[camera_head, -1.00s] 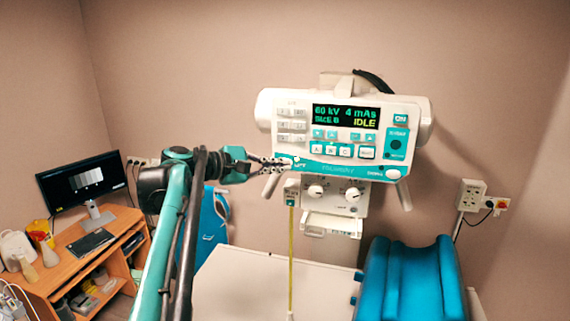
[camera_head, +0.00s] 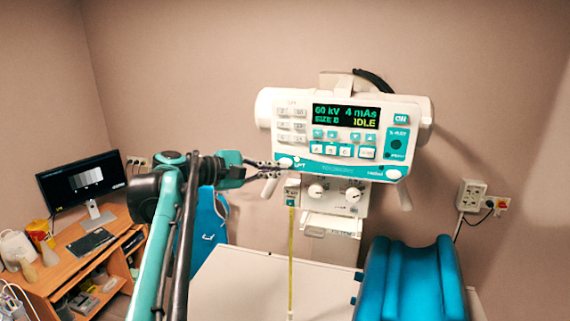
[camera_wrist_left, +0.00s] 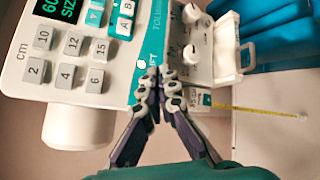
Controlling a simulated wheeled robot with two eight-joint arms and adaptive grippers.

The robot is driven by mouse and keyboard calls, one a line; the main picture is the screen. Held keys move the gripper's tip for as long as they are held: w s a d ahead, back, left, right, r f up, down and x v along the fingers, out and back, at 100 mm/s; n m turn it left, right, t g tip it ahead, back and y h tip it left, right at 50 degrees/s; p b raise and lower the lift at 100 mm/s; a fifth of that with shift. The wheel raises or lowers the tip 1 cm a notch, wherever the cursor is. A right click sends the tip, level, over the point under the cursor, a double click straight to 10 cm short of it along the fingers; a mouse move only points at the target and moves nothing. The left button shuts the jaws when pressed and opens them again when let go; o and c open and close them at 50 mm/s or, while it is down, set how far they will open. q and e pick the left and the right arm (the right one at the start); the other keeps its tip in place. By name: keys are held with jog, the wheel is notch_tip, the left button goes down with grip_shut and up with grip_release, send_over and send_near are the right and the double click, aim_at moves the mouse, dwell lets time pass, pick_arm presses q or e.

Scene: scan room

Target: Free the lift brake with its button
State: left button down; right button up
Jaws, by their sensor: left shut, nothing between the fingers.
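The white control panel (camera_head: 270,140) on the wall has a display reading 60 kV, 4 mAs, SIZE B and IDLE. On its lower left teal strip is a pale oval button (camera_head: 285,162) beside the LIFT label (camera_head: 300,165). A small white lamp (camera_wrist_left: 141,64) shows by the label in the left wrist view. My left gripper (camera_head: 280,167) is shut and empty, its tips at the strip's lower left end, by the button. In the wrist view the left gripper (camera_wrist_left: 158,74) hides the button; contact cannot be told. My right gripper is out of view.
Below the panel is a box with two white knobs (camera_head: 315,191) and a yellow tape (camera_head: 291,255). A handle hangs at the panel's lower right (camera_head: 404,197). A blue padded seat (camera_head: 410,285) and a desk with a monitor (camera_head: 82,182) flank the pale table.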

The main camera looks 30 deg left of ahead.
pick_arm(q)
jog(key=s, duration=0.2)
jog(key=s+d, duration=0.1)
jog(key=s, duration=0.1)
jog(key=shift+s, duration=0.1)
dwell(0.8)
jog(key=s+d+f+m+g+y+b, duration=0.15)
jog(key=d+f+b, duration=0.3)
jog(key=f, duration=0.65)
jog(key=s+d+f+m+g+b, duration=0.2)
jog(key=s+d+f+m+b, duration=0.3)
jog(key=f, duration=0.6)
jog(key=d+f+m+g+y+b, duration=0.15)
jog(key=d+f+b, duration=0.35)
jog(key=f, duration=0.6)
jog(key=s+f+m+y+b, duration=0.1)
jog(key=s+f+m+b, duration=0.2)
jog(key=f+b, duration=0.3)
jog(key=s+d+f+m+y+b, duration=0.1)
jog(key=f+b, duration=0.4)
jog(key=f, duration=1)
jog(key=s+f+m+g+y+b, duration=0.1)
jog(key=s+f+m+y+b, duration=0.2)
jog(key=s+f+m+b, duration=0.3)
notch_tip(320, 180, down, 6)
jog(key=shift+d+r+b, duration=0.15)
jog(key=shift+r+b, duration=0.05)
jog(key=shift+b, duration=0.15)
jog(key=shift+s, duration=0.1)
